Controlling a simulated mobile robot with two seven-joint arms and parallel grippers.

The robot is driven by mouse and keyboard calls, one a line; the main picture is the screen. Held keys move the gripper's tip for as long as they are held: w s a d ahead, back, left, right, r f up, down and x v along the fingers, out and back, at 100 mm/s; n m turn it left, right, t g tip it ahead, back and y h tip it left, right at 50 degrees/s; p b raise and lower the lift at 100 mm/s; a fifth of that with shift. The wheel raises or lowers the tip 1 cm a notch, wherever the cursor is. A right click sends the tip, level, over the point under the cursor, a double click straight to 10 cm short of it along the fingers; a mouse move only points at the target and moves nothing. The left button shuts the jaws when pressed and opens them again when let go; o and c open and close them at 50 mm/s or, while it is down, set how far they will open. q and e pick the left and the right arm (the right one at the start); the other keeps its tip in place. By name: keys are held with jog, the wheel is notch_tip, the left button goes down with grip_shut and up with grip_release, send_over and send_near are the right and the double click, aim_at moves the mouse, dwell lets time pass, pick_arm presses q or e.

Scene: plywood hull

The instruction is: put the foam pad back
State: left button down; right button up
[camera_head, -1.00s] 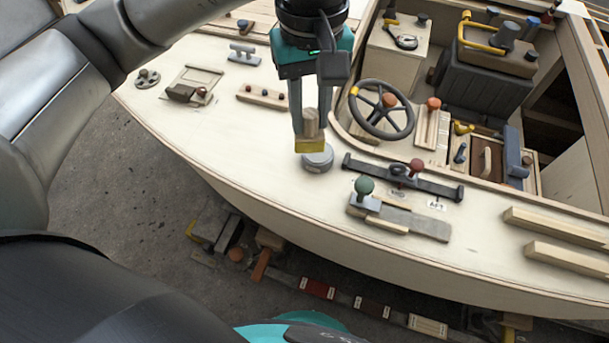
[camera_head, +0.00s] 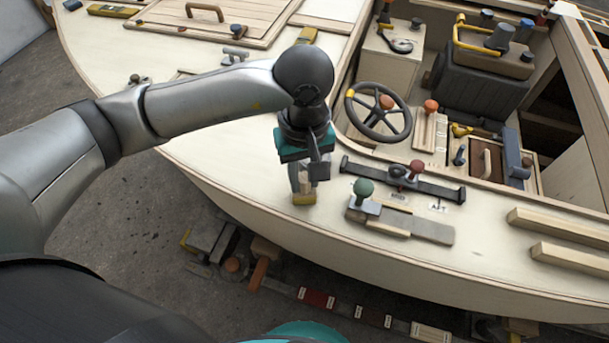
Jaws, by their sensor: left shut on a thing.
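My left gripper (camera_head: 303,188) comes down from above and is shut on a small block with a pale wooden upper part and a yellow lower part (camera_head: 304,199). This may be the foam pad; I cannot tell for sure. The block is over the pale plywood deck (camera_head: 240,165), near its front edge and left of the black slotted bar. I cannot tell whether it touches the deck. The fingers hide part of the block. My right gripper is not in view.
A green-knobbed lever (camera_head: 364,188) and the black bar (camera_head: 440,190) with a red knob stand just right of the gripper. A steering wheel (camera_head: 379,112) is behind. Two wooden strips (camera_head: 560,230) lie at right. Deck left of the gripper is clear.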

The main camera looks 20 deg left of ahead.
aim_at(305, 176)
pick_arm(q)
jog(key=shift+f, duration=0.1)
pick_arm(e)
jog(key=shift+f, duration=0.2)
pick_arm(q)
jog(key=c, duration=0.6)
grip_release()
jog(key=shift+c, duration=0.2)
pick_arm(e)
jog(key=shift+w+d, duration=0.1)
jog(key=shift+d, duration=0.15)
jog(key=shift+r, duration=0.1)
pick_arm(q)
jog(key=shift+r, duration=0.2)
notch_tip(305, 176, up, 7)
jog(key=shift+w+f+p, duration=0.1)
jog(key=shift+f+p, duration=0.05)
jog(key=shift+p, duration=0.55)
notch_tip(305, 176, up, 5)
jog(key=shift+r+p, duration=0.15)
jog(key=shift+p, duration=0.2)
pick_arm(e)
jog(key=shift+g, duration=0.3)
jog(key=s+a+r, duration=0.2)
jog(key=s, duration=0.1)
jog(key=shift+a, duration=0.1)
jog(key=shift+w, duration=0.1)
